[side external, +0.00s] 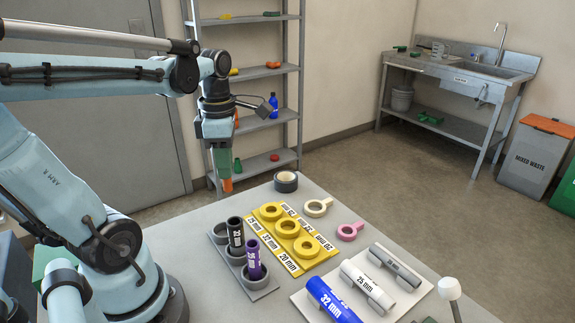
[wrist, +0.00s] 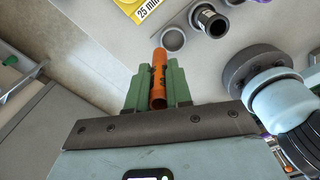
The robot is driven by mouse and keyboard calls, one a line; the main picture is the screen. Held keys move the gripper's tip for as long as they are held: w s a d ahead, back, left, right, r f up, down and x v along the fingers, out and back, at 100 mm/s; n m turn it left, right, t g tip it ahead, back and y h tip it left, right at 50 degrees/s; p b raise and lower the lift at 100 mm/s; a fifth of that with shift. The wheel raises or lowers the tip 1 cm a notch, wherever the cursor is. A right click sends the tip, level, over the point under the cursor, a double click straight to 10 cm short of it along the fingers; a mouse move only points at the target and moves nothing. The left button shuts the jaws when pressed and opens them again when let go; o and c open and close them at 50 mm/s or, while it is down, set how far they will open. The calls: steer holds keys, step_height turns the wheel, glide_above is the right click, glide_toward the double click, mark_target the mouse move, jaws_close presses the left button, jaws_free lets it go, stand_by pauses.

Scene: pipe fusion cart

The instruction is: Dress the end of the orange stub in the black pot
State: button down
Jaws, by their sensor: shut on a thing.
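My gripper (side external: 222,164) has green fingers shut on the orange stub (side external: 227,185), which points down with its lower end free. In the wrist view the orange stub (wrist: 158,62) lies between the two green fingers (wrist: 157,85). The black pot (side external: 286,184) appears to be the short dark round thing with a cream middle at the back edge of the table. It is to the right of the stub and apart from it. I cannot clearly make out its inside, and I do not find it in the wrist view.
A grey rack (side external: 262,284) holds a black stub (side external: 235,235) and a purple stub (side external: 254,260). Yellow ring holder (side external: 290,262), cream tape (side external: 318,207), pink ring (side external: 349,231) and a white tray of pipes (side external: 405,301) stand right. Shelving (side external: 300,90) is behind.

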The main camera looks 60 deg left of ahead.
steer(key=w+a+r, duration=0.1)
steer(key=w+a, duration=0.3)
steer(key=w, duration=0.6)
steer(key=w+a+f, duration=0.3)
steer(key=w+f, duration=0.5)
steer(key=w, duration=0.2)
steer(key=shift+w+a+f, duration=0.15)
steer(key=shift+a+f, duration=0.05)
steer(key=shift+a, duration=0.2)
steer(key=shift+f, duration=1.45)
stand_by(0.7)
